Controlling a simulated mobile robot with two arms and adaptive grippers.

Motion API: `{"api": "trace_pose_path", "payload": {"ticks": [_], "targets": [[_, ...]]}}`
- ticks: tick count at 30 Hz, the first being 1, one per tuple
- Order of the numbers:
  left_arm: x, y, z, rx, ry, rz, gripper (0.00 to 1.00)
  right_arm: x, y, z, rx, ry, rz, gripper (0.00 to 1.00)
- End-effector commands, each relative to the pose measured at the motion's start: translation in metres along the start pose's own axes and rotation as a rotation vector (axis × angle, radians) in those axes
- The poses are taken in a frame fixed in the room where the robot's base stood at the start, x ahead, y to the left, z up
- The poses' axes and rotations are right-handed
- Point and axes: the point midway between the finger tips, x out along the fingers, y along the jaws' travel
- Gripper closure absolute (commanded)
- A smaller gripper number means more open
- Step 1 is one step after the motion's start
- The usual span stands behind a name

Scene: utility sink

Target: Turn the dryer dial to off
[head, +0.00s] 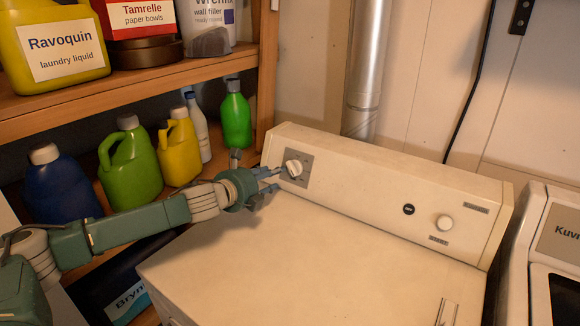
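The dryer (330,250) is a cream-white box with a raised control panel along its back. The dial (294,168) is a round white knob on a grey square plate at the panel's left end. My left gripper (276,181) is just left of the dial, its fingers pointing right toward it. The fingers look spread apart, with a gap between them and nothing seen held. I cannot tell whether a fingertip touches the plate. The marks around the dial are too small to read. My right gripper is not in view.
A second white knob (445,222) and a black button (409,209) sit on the panel's right part. Wooden shelves (190,75) with several bottles stand left, close to my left arm. A metal pipe (367,70) rises behind. Another machine (550,240) stands right. The dryer top is clear.

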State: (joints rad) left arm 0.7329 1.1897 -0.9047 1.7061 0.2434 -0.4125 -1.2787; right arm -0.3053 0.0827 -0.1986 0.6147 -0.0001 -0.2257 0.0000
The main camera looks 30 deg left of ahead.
Motion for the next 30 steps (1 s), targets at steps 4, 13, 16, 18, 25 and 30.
{"api": "trace_pose_path", "payload": {"ticks": [4,13,16,18,25,30], "targets": [[0.027,-0.003,0.002,-0.003,-0.001,-0.002,0.6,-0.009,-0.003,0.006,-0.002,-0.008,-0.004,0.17],[0.075,-0.003,0.001,-0.002,0.0,-0.001,0.6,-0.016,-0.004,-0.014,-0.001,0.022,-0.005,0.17],[0.085,-0.002,0.001,-0.001,0.0,-0.001,0.6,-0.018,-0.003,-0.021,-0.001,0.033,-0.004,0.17],[0.089,-0.002,0.0,0.001,0.0,-0.001,0.6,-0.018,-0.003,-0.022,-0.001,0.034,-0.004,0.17],[0.094,-0.001,0.0,0.0,0.0,-0.002,0.6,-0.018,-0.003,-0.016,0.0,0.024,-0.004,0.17],[0.093,-0.001,0.0,0.001,0.0,-0.001,0.64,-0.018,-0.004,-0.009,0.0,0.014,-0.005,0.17]]}}
